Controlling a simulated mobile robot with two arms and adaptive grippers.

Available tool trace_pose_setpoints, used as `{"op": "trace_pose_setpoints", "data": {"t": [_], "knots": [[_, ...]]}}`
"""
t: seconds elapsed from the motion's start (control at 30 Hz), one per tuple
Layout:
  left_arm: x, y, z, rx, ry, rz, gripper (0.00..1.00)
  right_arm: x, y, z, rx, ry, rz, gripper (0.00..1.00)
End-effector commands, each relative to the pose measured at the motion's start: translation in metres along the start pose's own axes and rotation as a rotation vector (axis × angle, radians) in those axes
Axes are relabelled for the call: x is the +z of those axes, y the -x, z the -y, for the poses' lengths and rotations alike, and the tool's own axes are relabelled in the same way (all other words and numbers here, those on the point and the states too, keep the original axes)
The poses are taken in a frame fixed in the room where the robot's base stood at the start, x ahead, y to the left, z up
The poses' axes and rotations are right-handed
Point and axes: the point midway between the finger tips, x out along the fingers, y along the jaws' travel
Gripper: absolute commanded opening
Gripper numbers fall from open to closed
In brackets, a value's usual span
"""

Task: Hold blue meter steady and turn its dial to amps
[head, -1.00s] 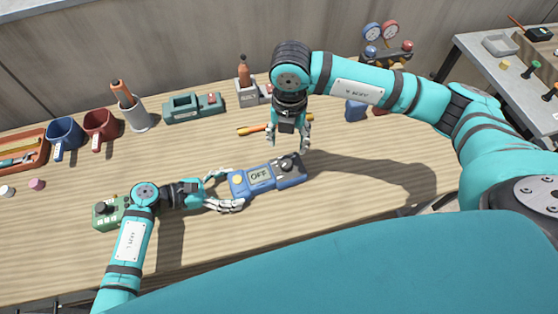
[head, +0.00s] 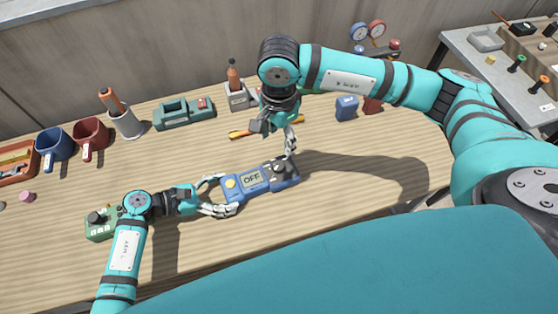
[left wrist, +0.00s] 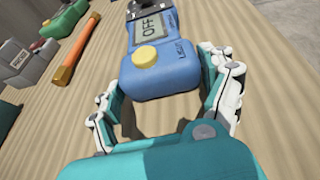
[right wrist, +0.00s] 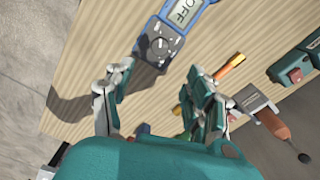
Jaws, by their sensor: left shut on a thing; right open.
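The blue meter (head: 238,190) lies on the wooden bench, its display reading OFF. It has a yellow button (head: 231,183) at its left end and a dark round dial (head: 279,168) at its right end. My left gripper (head: 222,194) is shut on the meter's yellow-button end, one finger along each side, as the left wrist view (left wrist: 168,78) shows. My right gripper (head: 280,137) is open above the dial end, fingers pointing down. In the right wrist view the dial (right wrist: 160,46) lies just beyond and between the open fingertips, apart from them.
A green meter (head: 98,230) lies partly under my left arm. Mugs (head: 90,136) stand at left. The bench front is clear.

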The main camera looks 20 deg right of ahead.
Motion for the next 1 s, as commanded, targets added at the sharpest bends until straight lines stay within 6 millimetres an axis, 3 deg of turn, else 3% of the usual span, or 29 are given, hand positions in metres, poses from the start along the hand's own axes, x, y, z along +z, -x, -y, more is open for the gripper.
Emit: {"op": "trace_pose_setpoints", "data": {"t": [0.2,0.4,0.67,1.0], "knots": [[0.001,0.000,-0.001,0.001,-0.001,0.002,0.28,0.000,0.004,0.000,0.000,0.481,0.000,0.55],[0.001,0.000,-0.001,0.001,-0.001,0.003,0.28,0.000,0.005,0.000,0.001,0.776,0.000,0.55],[0.001,0.000,-0.001,0.001,-0.001,0.003,0.28,0.000,-0.004,-0.001,0.003,0.886,0.001,0.55],[0.002,0.000,-0.001,0.001,-0.001,0.003,0.28,0.000,-0.069,-0.002,0.006,0.882,0.003,0.55]]}}
